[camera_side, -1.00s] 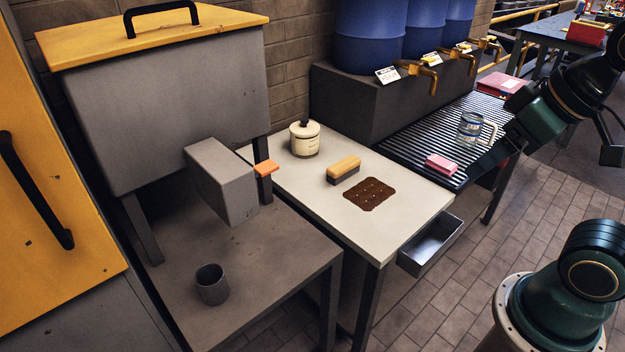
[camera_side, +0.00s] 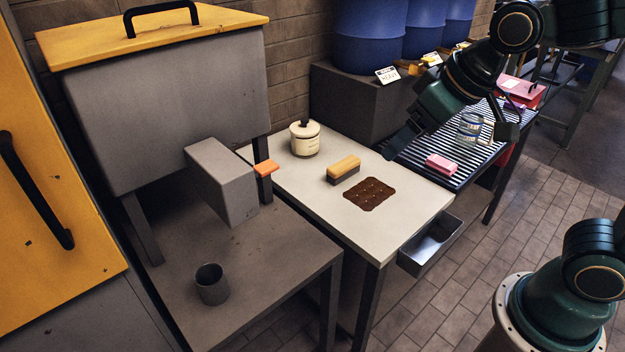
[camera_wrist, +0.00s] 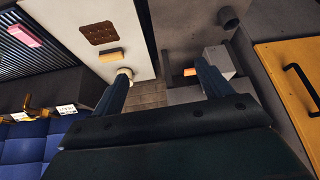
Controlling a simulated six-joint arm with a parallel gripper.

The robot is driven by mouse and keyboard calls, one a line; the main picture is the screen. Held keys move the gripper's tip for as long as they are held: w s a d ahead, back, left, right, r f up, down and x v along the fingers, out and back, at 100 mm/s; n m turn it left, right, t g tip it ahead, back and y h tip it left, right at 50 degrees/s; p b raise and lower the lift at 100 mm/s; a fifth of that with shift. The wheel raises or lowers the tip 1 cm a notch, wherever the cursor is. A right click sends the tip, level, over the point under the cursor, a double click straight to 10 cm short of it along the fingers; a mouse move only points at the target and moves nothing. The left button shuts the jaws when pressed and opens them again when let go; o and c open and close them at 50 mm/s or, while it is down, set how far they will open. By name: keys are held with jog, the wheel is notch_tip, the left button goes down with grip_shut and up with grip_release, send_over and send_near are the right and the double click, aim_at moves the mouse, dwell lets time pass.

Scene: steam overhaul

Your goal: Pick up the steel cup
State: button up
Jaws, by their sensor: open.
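The steel cup (camera_side: 212,285) is a dark grey cylinder standing upright on the grey bench at the lower left in the side view. It also shows in the wrist view (camera_wrist: 229,17) near the top edge. My gripper (camera_side: 395,150) is in the air over the far right part of the pale table in the side view, well away from the cup. In the wrist view its two fingers (camera_wrist: 165,80) are spread apart with nothing between them.
A grey box spout (camera_side: 222,180) with an orange tab overhangs the bench behind the cup. The pale table (camera_side: 300,190) holds a lidded jar (camera_side: 305,139), a brush (camera_side: 344,170) and a brown mat (camera_side: 369,194). An open drawer (camera_side: 430,245) juts out. Blue barrels (camera_side: 370,40) stand behind.

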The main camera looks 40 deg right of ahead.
jog(key=w+a+f, duration=0.3)
jog(key=w+a, duration=0.3)
jog(key=w, duration=0.1)
jog(key=n+y, duration=0.2)
jog(key=n, duration=0.1)
send_over(212, 282)
jog(key=s, duration=0.5)
jog(key=shift+d+f, duration=0.15)
jog(key=shift+f, duration=6.4)
jog(key=shift+d+f, duration=0.1)
jog(key=shift+f, duration=6.4)
jog(key=shift+f, duration=0.1)
jog(key=shift+x, duration=2.5)
jog(key=c, duration=1.1)
